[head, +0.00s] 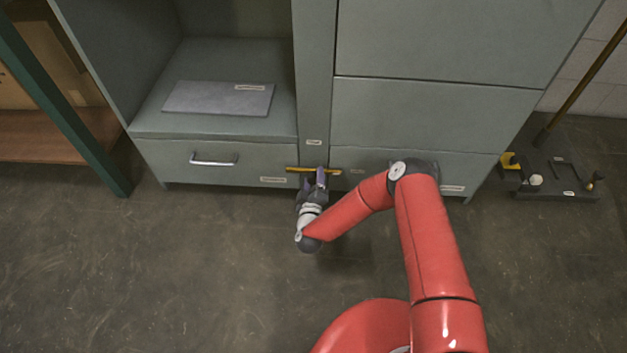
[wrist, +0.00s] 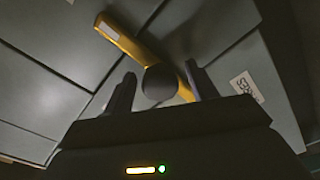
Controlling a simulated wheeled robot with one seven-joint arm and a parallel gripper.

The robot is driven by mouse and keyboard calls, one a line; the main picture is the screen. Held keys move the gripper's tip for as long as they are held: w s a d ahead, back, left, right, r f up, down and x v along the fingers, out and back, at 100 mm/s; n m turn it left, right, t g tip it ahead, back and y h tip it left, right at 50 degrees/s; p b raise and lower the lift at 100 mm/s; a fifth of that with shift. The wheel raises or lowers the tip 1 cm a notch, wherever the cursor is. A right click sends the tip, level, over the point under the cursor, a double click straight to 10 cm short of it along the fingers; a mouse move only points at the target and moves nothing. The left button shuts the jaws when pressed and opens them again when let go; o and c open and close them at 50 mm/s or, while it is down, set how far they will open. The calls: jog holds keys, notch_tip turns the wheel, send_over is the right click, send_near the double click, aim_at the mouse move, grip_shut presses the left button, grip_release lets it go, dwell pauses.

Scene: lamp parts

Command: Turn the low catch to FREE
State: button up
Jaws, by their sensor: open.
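The low catch (head: 304,170) is a yellow bar low on the cabinet's narrow middle post, lying about level across it. In the wrist view the yellow bar (wrist: 127,45) runs slantwise, with a dark round hub (wrist: 160,82) at its middle and a pale mark at its upper left end. My gripper (head: 317,182) is at the bar from the front. In the wrist view my open fingers (wrist: 160,88) stand on either side of the hub, and the right finger is close to the bar's lower end. I cannot tell whether they touch it.
The grey cabinet (head: 420,115) has a lower left drawer (head: 215,160) with a metal handle, and a flat grey panel (head: 220,97) lies on the shelf above. A dark stand (head: 555,185) is on the floor at right. A green post (head: 70,105) stands at left. The front floor is clear.

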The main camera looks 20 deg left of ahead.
grip_shut()
dwell(0.4)
